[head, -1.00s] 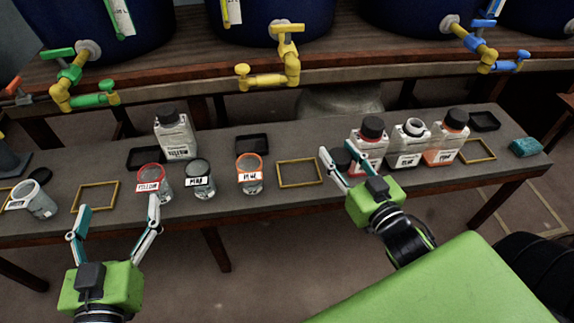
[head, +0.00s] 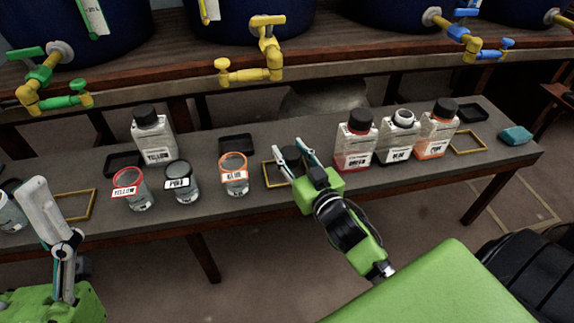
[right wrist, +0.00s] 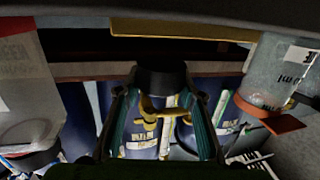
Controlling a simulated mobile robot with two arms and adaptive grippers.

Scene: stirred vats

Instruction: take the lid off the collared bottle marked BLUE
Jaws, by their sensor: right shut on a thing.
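The bottle (head: 397,141) whose small label seems to read BLUE stands upright in the middle of the three right-hand bottles. Its pale neck shows a dark opening and no lid. My right gripper (head: 292,153) is left of these bottles, clear of them, and shut on a black lid (head: 291,166). The right wrist view shows the lid (right wrist: 162,79) between the fingers. The lid appears over a yellow frame (head: 267,174) on the bench; its height is unclear. My left gripper (head: 45,208) is at the lower left, seen side-on, with its opening unclear.
Black-capped bottles marked GREEN (head: 355,143) and PINK (head: 437,130) flank the open one. A YELLOW bottle (head: 152,135) and several collared jars, one with an orange collar (head: 233,173), stand on the left. Valves hang behind. An empty yellow frame (head: 469,143) lies right.

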